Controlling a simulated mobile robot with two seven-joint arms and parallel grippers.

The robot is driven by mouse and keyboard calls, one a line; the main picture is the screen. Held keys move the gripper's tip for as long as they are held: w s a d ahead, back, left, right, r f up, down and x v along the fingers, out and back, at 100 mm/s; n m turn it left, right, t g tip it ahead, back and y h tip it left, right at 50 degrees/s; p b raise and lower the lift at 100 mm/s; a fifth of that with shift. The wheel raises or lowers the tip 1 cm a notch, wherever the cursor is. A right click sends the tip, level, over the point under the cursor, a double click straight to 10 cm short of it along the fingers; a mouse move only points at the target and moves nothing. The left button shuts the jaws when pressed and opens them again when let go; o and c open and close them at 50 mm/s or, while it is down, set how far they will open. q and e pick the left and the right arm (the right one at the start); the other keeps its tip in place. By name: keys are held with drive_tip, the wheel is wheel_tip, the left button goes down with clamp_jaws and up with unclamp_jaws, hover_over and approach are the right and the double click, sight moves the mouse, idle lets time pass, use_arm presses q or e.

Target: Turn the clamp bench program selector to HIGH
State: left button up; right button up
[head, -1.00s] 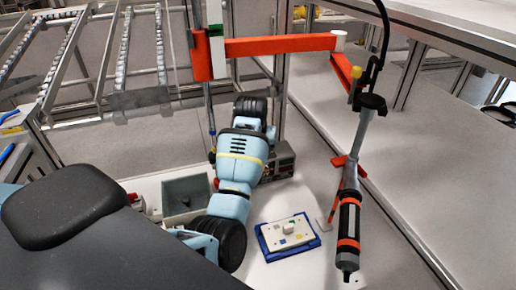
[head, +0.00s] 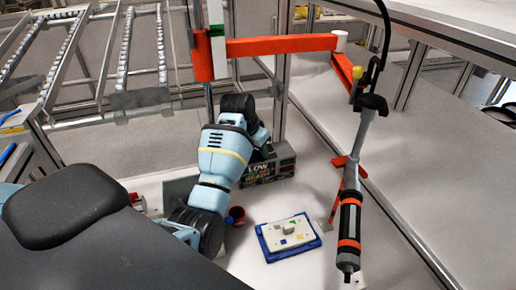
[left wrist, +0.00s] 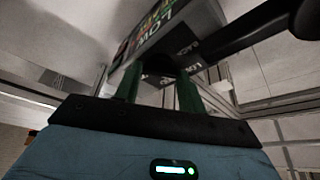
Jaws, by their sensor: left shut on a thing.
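The program selector box (head: 268,172) is a dark grey unit with lettering, including LOW, on its front. It stands on the white bench behind my left arm in the head view, and its upper left is covered by the arm. In the left wrist view the lettered box (left wrist: 165,30) is close and tilted. My left gripper (left wrist: 158,80) has its two green fingers shut on a dark part at the box, which looks like the selector knob. The fingertips are hidden in the head view. The selector's setting cannot be read. My right gripper is not in view.
A blue tray (head: 262,242) with a white plate lies in front of the box. A hanging grey and orange tool (head: 349,220) is at the right. An orange arm (head: 280,46) crosses above.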

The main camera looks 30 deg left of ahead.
sight(257, 156)
use_arm(q)
drive_tip(key=shift+a+m+h, duration=0.15)
drive_tip(key=shift+m+h, duration=0.45)
drive_tip(key=shift+m, duration=0.9)
drive_tip(key=o, duration=1)
drive_tip(key=shift+w+r, duration=0.1)
drive_tip(key=shift+r, duration=0.5)
wheel_tip(257, 156, up, 3)
drive_tip(key=shift+f, duration=0.15)
drive_tip(key=s+d, duration=0.2)
drive_tip(key=s, duration=0.2)
drive_tip(key=s+d, duration=0.3)
drive_tip(key=s, duration=0.2)
drive_tip(key=s+d+r, duration=0.1)
drive_tip(key=s+d, duration=0.2)
drive_tip(key=s, duration=0.1)
drive_tip(key=shift+s+d+r, duration=0.1)
drive_tip(key=shift+s+d, duration=0.15)
drive_tip(key=shift+s, duration=0.1)
drive_tip(key=shift+c, duration=0.2)
